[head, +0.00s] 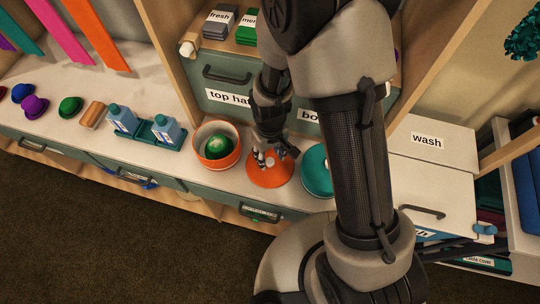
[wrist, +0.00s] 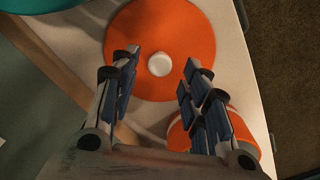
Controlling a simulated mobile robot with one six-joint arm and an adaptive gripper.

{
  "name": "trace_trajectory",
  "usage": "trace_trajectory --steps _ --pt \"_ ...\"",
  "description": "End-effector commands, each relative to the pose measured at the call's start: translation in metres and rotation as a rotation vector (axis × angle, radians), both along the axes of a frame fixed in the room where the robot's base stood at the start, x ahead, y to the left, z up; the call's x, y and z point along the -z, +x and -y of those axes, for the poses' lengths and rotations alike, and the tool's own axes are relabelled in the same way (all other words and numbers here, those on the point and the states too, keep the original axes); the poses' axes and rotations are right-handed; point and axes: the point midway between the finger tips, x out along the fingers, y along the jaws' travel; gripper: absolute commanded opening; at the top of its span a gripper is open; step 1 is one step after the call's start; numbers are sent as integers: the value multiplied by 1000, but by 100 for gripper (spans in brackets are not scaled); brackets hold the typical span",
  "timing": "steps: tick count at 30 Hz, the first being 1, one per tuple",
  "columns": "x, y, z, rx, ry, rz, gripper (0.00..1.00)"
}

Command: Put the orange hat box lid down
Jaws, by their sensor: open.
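The orange hat box lid (head: 268,178) lies flat on the pale counter, to the right of the open orange hat box (head: 228,161). A green hat (head: 218,146) sits inside that box. In the wrist view the lid (wrist: 195,38) is a round orange disc with a white knob (wrist: 159,64) at its middle. My gripper (head: 270,160) is directly over the lid. In the wrist view its fingers (wrist: 161,63) are spread, one on each side of the knob, with a gap to it. The fingers hide part of the lid in the head view.
A teal round lid or box (head: 314,172) stands close right of the orange lid, partly behind my arm. Left of the orange box is a teal tray (head: 157,141) with blue-and-white bottles. Several small hats lie farther left. The counter's front edge is close to the lid.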

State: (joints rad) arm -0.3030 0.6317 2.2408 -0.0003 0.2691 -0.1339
Motion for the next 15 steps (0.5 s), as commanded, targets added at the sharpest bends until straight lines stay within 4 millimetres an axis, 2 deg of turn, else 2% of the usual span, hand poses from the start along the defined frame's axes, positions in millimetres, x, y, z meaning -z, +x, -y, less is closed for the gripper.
trace_trajectory --steps 1,6,12,15 --pt "-16 1 0 0 1 5 42" --pt "-55 1 0 0 1 5 42" --pt "-86 1 0 0 1 3 42" --pt "-94 0 0 0 0 1 42"
